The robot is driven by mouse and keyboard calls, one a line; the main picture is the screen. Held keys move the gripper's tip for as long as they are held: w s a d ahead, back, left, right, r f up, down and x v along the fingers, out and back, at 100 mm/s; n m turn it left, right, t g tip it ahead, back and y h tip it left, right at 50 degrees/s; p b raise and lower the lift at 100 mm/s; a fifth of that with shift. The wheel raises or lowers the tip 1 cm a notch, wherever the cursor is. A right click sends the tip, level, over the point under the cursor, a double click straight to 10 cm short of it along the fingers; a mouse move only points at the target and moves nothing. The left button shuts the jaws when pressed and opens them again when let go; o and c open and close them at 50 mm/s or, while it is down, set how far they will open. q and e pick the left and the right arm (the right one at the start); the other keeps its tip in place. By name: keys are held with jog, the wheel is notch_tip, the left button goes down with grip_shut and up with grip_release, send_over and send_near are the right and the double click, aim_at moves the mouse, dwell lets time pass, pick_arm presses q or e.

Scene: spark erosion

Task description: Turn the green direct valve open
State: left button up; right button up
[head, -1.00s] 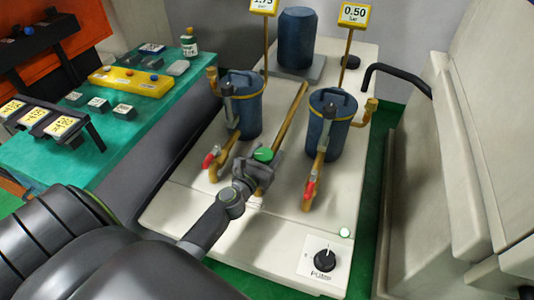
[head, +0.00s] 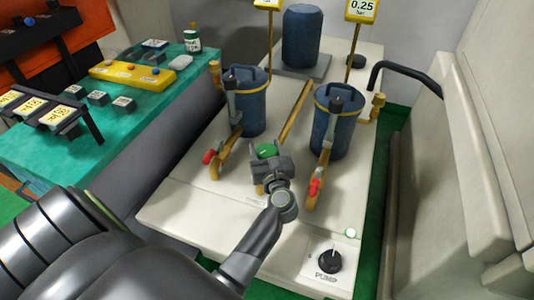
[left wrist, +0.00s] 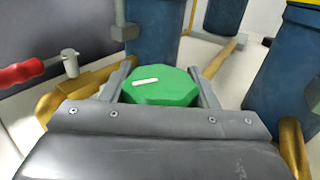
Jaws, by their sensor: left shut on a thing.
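The green direct valve (head: 266,151) is a green knob on the middle brass pipe, between the two blue filter vessels. It also shows in the left wrist view (left wrist: 160,86), with a white mark on its top that lies nearly crosswise there, slightly tilted. My left gripper (head: 268,160) is shut on this knob, with one finger on each side of it in the left wrist view. The gripper body hides the near part of the knob and the pipe below it. My right gripper is in neither view.
Blue vessels (head: 246,98) and (head: 338,125) flank the knob, each with a brass pipe and a red-handled valve (head: 208,157), (head: 315,187). A black pump dial (head: 330,261) sits at the front right. A gauge (head: 361,9) reads 0.25. The green bench (head: 130,125) is left.

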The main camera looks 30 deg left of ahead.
aim_at(265, 145)
pick_arm(q)
jog(key=shift+n+g+y, duration=0.3)
jog(key=shift+a+n+g+y+b, duration=0.1)
jog(key=shift+n+g+y+b, duration=0.3)
jog(key=shift+g+b, duration=0.15)
jog(key=shift+r, duration=0.1)
jog(key=o, duration=1)
jog(key=shift+r, duration=0.1)
notch_tip(265, 145, up, 10)
jog(key=shift+f+p, duration=0.15)
jog(key=shift+p, duration=0.45)
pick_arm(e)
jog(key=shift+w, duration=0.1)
